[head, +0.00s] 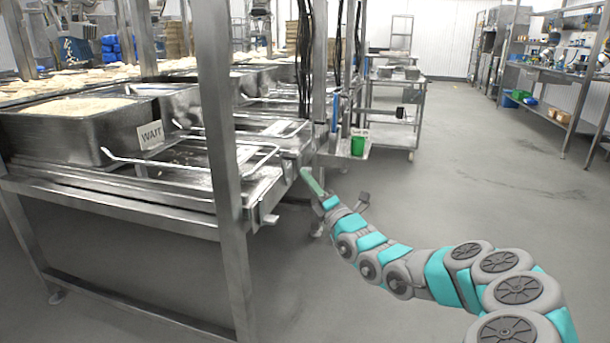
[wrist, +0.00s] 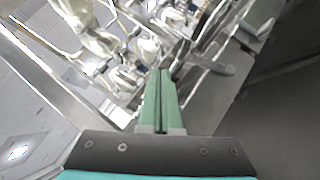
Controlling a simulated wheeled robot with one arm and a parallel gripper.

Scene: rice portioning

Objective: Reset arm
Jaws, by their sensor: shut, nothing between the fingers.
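My arm reaches in from the lower right of the head view. My gripper (head: 308,178) has green fingers and is beside the right end of the steel frame, close to its edge; I cannot tell whether it touches. In the wrist view the two green fingers of my gripper (wrist: 161,75) lie side by side, shut, with nothing between them.
A steel rack (head: 225,200) fills the left, with a rice-filled tray (head: 62,134), a "WAIT" sign (head: 151,135) and wire handles. A green cup (head: 358,146) sits on a small shelf near my gripper. A trolley (head: 398,130) stands behind. The floor at right is clear.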

